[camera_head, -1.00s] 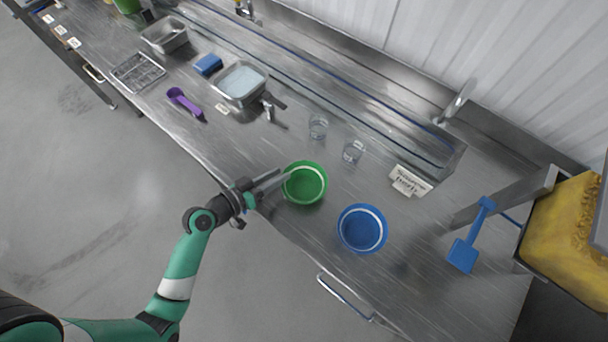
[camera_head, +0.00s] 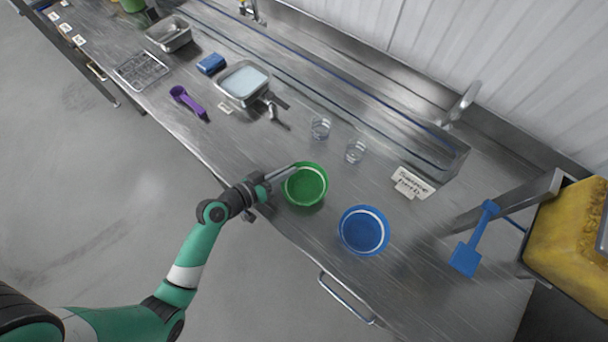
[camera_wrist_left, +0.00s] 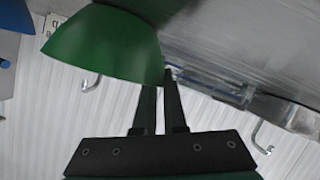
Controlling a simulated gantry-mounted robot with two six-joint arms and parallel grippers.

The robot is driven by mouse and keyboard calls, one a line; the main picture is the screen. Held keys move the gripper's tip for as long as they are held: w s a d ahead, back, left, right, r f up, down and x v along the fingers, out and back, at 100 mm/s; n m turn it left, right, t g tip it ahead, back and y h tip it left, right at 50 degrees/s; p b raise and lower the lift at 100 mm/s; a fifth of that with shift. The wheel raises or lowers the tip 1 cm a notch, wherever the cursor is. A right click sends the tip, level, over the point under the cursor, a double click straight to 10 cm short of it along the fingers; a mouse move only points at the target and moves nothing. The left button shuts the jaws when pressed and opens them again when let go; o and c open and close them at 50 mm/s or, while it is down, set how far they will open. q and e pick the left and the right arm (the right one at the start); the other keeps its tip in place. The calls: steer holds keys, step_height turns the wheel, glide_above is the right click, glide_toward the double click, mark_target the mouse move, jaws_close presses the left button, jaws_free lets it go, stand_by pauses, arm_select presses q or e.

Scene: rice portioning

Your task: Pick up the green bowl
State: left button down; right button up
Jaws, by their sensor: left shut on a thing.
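The green bowl (camera_head: 304,186) is in the middle of the steel table in the head view, near the front edge. My left gripper (camera_head: 289,170) reaches it from the left and is shut on its rim. In the left wrist view the green bowl (camera_wrist_left: 105,45) fills the upper left, and the fingers of the left gripper (camera_wrist_left: 160,80) meet its edge. From these views I cannot tell whether the bowl rests on the table or is slightly above it. My right gripper is not in view.
A blue bowl (camera_head: 363,231) stands close to the right. Two clear glasses (camera_head: 320,129) are behind. A blue scoop (camera_head: 472,240) lies to the right, beside a yellow-filled bin (camera_head: 570,235). A steel pan (camera_head: 243,83) and purple scoop (camera_head: 187,100) are at the left.

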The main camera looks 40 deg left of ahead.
arm_select(q)
steer(key=shift+r, duration=0.35)
step_height(320, 180, up, 2)
steer(key=shift+r+p, duration=0.25)
steer(key=shift+p, duration=0.6)
step_height(320, 180, up, 7)
steer(key=p, duration=0.4)
glide_above(298, 193)
steer(key=s+d+r+p, duration=0.1)
steer(key=d+r, duration=0.1)
steer(key=d, duration=0.6)
steer(key=shift+s+d+r+p, duration=0.25)
steer(key=shift+d+r+p, duration=0.05)
steer(key=shift+r+p, duration=0.1)
